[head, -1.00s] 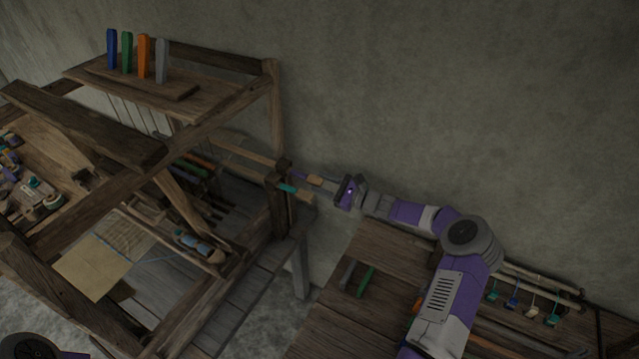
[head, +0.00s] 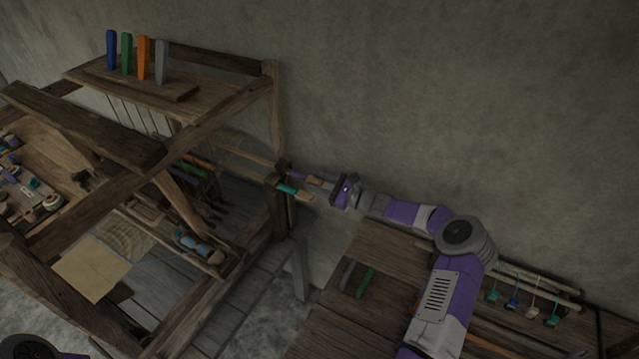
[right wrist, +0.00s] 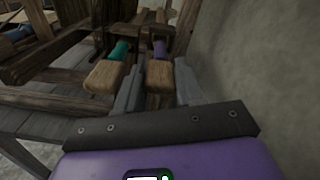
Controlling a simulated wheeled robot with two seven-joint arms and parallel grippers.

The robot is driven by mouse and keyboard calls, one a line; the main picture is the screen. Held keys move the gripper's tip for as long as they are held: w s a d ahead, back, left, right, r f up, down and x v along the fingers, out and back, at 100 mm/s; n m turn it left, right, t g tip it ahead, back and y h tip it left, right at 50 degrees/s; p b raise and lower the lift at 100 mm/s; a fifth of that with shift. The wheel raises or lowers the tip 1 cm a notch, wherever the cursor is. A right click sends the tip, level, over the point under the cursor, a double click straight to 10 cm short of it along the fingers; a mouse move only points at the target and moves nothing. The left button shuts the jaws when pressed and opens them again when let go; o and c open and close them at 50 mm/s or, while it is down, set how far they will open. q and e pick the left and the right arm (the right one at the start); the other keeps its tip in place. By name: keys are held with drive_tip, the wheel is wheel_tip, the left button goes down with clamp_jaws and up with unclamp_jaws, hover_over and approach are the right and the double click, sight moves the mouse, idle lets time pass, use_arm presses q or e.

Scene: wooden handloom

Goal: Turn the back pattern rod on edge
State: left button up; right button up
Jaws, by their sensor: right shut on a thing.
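The back pattern rod (head: 313,181) sticks out of the loom's right side near the wall, with a wooden end and a purple band. In the right wrist view its wooden end (right wrist: 160,76) lies between the two grey fingers of my right gripper (right wrist: 158,88). My right gripper (head: 328,184) is shut on that end in the head view. A second rod with a teal band (head: 288,189) sticks out just in front. Its wooden end (right wrist: 105,76) lies just left of my fingers in the wrist view. My left gripper is not in view.
The loom's right post (head: 279,205) stands close to the rod ends. The grey wall (right wrist: 250,60) is close on the right in the wrist view. A wooden table (head: 330,310) carries grey and green pieces. Coloured pegs (head: 126,52) stand on the loom's top shelf.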

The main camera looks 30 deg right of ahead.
idle(0.8)
drive_tip(key=o, duration=0.7)
drive_tip(key=shift+s, duration=0.1)
drive_tip(key=v, duration=0.7)
drive_tip(key=shift+s+d+p, duration=0.15)
drive_tip(key=shift+p, duration=0.15)
